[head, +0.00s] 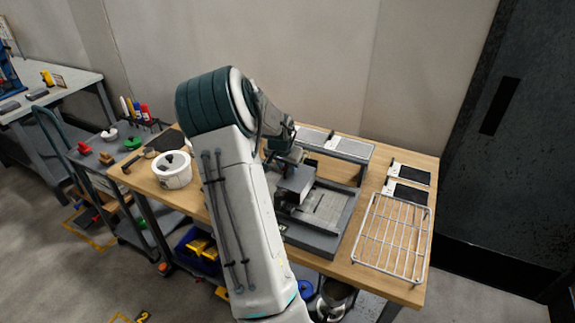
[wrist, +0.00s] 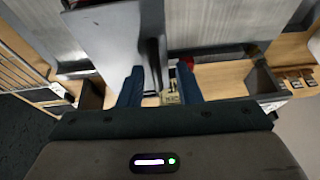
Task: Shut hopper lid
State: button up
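The grey hopper lid (head: 297,183) stands tilted up over the dark grey machine (head: 327,244) on the wooden bench. In the wrist view a light grey panel (wrist: 108,38), which looks like the lid, fills the upper left, with a dark handle-like strip (wrist: 153,58) at its right edge. My gripper (wrist: 158,88) has its two blue fingers apart, near the panel's lower right edge. The panel's edge reaches between the fingers; I cannot see whether either touches it. In the head view my arm hides part of the machine and most of the gripper.
A wire rack (head: 392,238) lies at the bench's right front. A low grey stand (head: 350,149) is along the back. A white pot (head: 173,172) stands left of my arm. A cart (head: 101,160) with small coloured items is at the left.

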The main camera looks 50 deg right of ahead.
jog(key=shift+r, duration=0.15)
jog(key=shift+r, duration=0.15)
jog(key=b+v, duration=0.1)
jog(key=v, duration=1.2)
jog(key=shift+a, duration=0.2)
jog(key=shift+s+r, duration=0.1)
